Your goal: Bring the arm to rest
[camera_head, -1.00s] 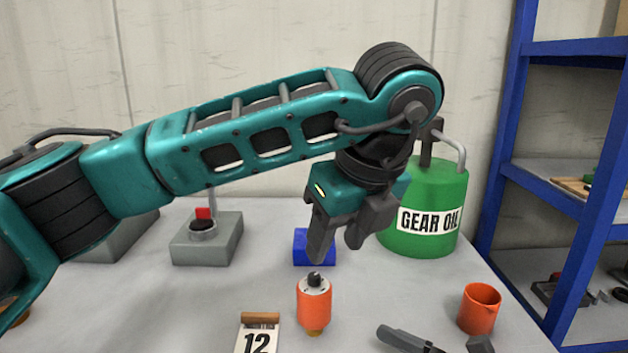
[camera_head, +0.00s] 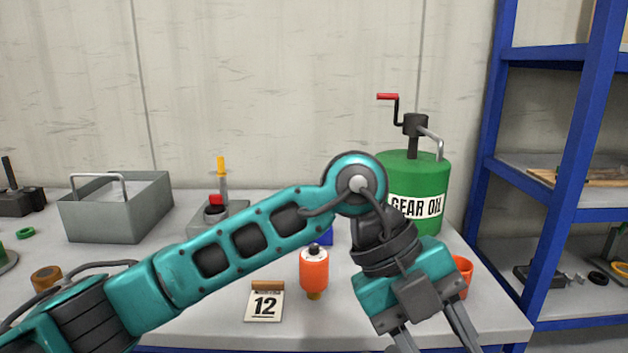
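My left arm reaches in from the lower left across the front of the grey table (camera_head: 200,330). Its gripper (camera_head: 436,345) points down at the bottom edge, right of the middle. The two fingers are spread apart with nothing visible between them; their tips are cut off by the frame. My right gripper is not in view.
A green gear oil can (camera_head: 430,170) and a partly hidden orange cup (camera_head: 463,275) are at the right. A grey toolbox (camera_head: 115,215) is at the left. Blue shelving (camera_head: 560,195) borders the right.

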